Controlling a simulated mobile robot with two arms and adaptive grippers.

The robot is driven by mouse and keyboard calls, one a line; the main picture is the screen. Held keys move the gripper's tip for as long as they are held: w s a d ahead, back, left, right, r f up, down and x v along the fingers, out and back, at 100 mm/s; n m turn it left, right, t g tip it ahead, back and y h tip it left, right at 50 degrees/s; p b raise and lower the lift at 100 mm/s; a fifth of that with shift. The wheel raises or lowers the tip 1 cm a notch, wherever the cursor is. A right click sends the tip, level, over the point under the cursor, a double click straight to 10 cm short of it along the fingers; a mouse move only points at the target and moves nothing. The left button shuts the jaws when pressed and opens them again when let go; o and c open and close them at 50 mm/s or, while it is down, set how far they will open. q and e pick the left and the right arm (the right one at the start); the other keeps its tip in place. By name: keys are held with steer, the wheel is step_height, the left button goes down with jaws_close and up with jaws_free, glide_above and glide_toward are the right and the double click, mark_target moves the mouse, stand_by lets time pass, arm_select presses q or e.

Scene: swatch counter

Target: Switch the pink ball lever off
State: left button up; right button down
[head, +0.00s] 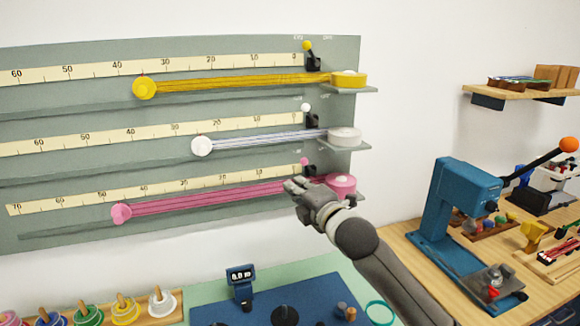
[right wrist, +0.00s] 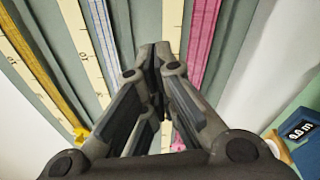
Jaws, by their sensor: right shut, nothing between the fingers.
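The pink ball lever (head: 304,161) is on the bottom row of the grey wall board, near the board's right edge. Its small pink ball leans to the left of its dark base; the tiny labels above it are too small to read. My right gripper (head: 289,185) is shut and empty, just below and left of the pink ball, in front of the pink ribbon. It looks apart from the ball, but the depth is hard to judge. In the right wrist view the shut fingers (right wrist: 157,52) point at the board; I cannot make out the lever there. My left gripper is not in view.
Above are the white ball lever (head: 305,107) and yellow ball lever (head: 307,45), each beside a ribbon roll on a small shelf. A pink roll (head: 342,183) sits close right of my gripper. A blue press (head: 458,200) stands on the wooden counter at right.

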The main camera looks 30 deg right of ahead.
mark_target(309, 168)
steer(key=w+p, duration=0.1)
steer(key=w, duration=0.2)
steer(key=w+p, duration=0.1)
steer(key=w, duration=0.2)
steer(key=w+d+p, duration=0.1)
steer(key=w, duration=0.3)
steer(key=shift+f, duration=0.1)
steer(key=d, duration=0.1)
steer(key=s+d+p, duration=0.1)
steer(key=d, duration=0.1)
steer(key=shift+s+r+p, duration=0.25)
steer(key=shift+s+p, duration=0.1)
steer(key=shift+s+d, duration=0.15)
steer(key=shift+d, duration=0.15)
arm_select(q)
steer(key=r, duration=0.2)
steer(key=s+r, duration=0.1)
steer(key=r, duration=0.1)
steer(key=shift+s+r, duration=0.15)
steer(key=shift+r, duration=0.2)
arm_select(e)
steer(key=shift+a, duration=0.1)
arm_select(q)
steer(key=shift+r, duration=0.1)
arm_select(e)
steer(key=shift+r+m, duration=0.2)
steer(key=shift+m, duration=0.1)
